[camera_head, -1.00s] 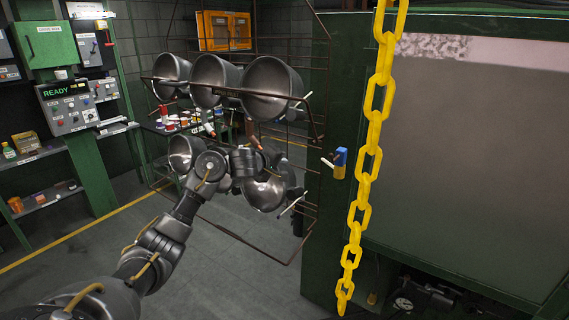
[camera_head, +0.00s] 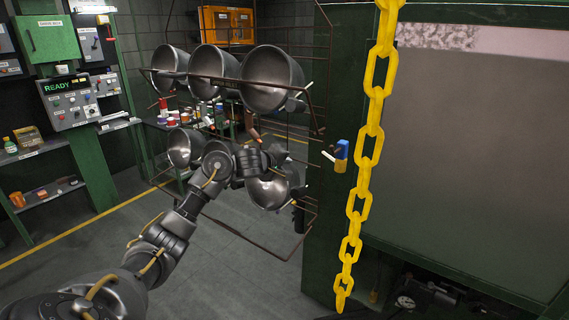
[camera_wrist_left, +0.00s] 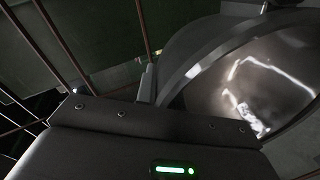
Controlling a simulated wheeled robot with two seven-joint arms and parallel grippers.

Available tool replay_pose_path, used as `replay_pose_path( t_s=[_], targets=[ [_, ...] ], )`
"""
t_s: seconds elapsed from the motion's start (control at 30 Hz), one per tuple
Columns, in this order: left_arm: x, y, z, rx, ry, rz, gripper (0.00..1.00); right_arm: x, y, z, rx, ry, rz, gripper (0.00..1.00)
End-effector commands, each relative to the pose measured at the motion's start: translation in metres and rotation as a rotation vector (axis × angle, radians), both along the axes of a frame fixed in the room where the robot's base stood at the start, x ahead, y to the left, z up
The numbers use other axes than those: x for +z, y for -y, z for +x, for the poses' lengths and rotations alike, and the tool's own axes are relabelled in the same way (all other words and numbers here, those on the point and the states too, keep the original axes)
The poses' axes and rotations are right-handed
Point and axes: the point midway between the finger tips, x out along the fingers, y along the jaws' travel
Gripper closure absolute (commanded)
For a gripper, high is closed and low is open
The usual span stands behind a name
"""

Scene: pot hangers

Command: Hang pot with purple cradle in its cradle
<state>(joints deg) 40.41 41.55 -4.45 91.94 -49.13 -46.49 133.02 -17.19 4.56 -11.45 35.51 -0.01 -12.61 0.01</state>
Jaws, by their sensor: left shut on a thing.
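A dark metal pot (camera_head: 267,192) is at the lower right of a wire rack (camera_head: 285,258), partly covered by my left arm. Its shiny inside (camera_wrist_left: 255,95) fills the right of the left wrist view. My left gripper (camera_head: 298,203) is at the right side of this pot, shut, seemingly on its handle; the fingertips and the grip are hard to make out. No purple cradle can be made out in these views. My right gripper is not in view.
Several similar pots hang on the rack, three in the upper row (camera_head: 272,80) and one at lower left (camera_head: 184,148). A yellow chain (camera_head: 362,187) hangs in front at right, before a green cabinet (camera_head: 480,160). The floor at lower left is clear.

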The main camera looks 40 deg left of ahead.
Motion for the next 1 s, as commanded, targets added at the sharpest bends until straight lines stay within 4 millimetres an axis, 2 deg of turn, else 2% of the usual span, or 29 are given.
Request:
replay_pose_path(
  t_s=[0.47, 0.5, 0.67, 1.0],
  targets=[
    [-0.002, 0.0022, 0.0002, -0.002, 0.003, -0.002, 1.0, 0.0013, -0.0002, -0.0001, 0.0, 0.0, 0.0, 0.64],
    [-0.0017, 0.0021, 0.0004, -0.002, 0.004, -0.002, 0.85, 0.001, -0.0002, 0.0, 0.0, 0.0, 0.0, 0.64],
    [-0.0024, 0.002, 0.0003, -0.003, 0.002, -0.001, 0.65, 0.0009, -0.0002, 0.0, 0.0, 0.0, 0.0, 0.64],
    [-0.0029, 0.0024, -0.0039, -0.003, -0.001, 0.0, 0.65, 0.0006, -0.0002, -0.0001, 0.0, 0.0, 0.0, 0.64]
  ],
)
